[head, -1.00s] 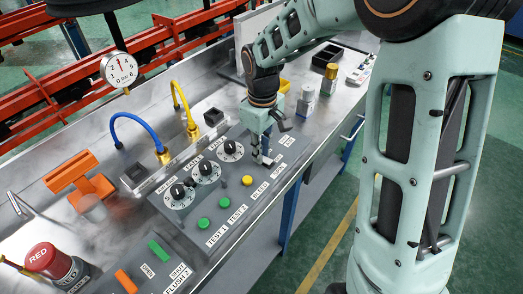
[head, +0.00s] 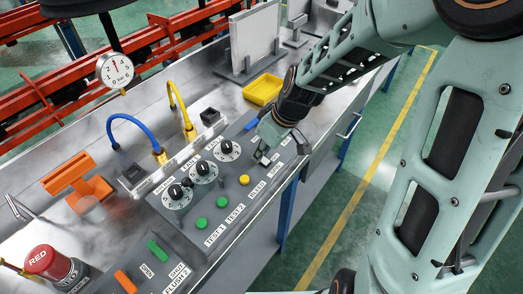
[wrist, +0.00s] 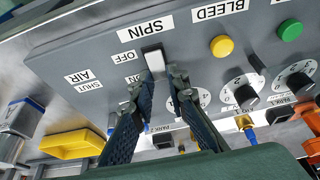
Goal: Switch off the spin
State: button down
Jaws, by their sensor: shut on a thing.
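The spin switch (wrist: 153,60) shows in the wrist view as a small pale lever under the SPIN label (wrist: 148,28), beside the OFF label (wrist: 125,58) and the ON label (wrist: 133,80). My gripper (wrist: 164,78) is shut on it, one fingertip on each side. The fingertips partly cover the lever and the ON label, so I cannot tell its exact setting. In the head view, my gripper (head: 264,153) is tilted low over the right part of the grey panel (head: 232,190) and hides the switch.
Black dials (head: 203,170) and green buttons (head: 202,223) are left of my gripper in the head view. A yellow button (head: 244,180) is close by. A yellow tray (head: 263,89) stands behind. Blue hose (head: 130,118) and yellow hose (head: 178,97) rise at the back.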

jog(key=shift+a+r, duration=0.1)
jog(key=c, duration=1.9)
grip_release()
jog(key=v, duration=1.2)
jog(key=shift+w, duration=0.1)
